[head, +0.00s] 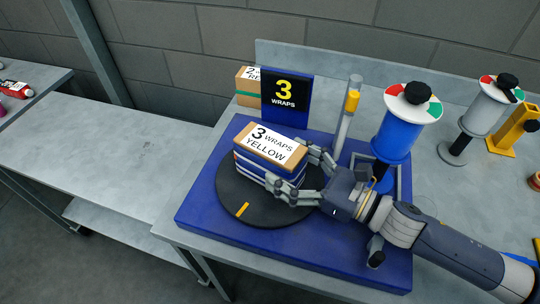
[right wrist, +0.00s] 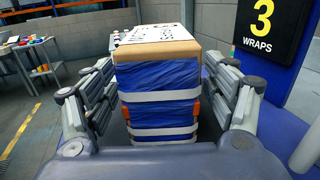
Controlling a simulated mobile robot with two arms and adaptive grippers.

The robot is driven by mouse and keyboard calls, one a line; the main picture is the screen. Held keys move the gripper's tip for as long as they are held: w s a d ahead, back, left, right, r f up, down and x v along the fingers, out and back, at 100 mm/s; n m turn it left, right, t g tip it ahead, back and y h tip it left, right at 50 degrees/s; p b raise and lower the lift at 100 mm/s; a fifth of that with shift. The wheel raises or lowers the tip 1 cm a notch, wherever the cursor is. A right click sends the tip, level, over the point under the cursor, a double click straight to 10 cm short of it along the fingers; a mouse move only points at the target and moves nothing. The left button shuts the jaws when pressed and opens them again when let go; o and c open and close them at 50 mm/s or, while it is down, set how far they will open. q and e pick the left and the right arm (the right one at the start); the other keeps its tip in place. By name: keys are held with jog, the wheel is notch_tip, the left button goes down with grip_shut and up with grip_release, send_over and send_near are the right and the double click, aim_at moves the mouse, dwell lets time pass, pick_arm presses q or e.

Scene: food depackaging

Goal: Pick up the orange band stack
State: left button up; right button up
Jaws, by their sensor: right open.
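A stack (head: 265,164) of blue-covered layers with white bands sits on the black turntable (head: 232,205). Its brown top carries a label reading "3 WRAPS YELLOW". Small orange patches show at its sides in the right wrist view, where the stack (right wrist: 160,90) stands upright. My right gripper (head: 288,170) is open, with its fingers on either side of the stack. In the right wrist view the gripper (right wrist: 163,100) has visible gaps beside the stack. My left gripper is out of view.
A second box (head: 247,88) with a green band stands behind, beside the blue "3 WRAPS" sign (head: 286,90). A blue film roll (head: 394,138) and a grey post (head: 346,115) stand close to my right arm. The table (head: 100,130) at left has free room.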

aim_at(270, 157)
jog(key=p+x, duration=0.2)
jog(key=x, duration=0.2)
jog(key=shift+w+a, duration=0.1)
jog(key=shift+a, duration=0.05)
jog(key=shift+w+a+f, duration=0.15)
jog(key=shift+a+f, duration=0.1)
jog(key=shift+d, duration=0.1)
jog(key=shift+c, duration=0.3)
jog(key=shift+r, duration=0.1)
jog(key=c, duration=1.2)
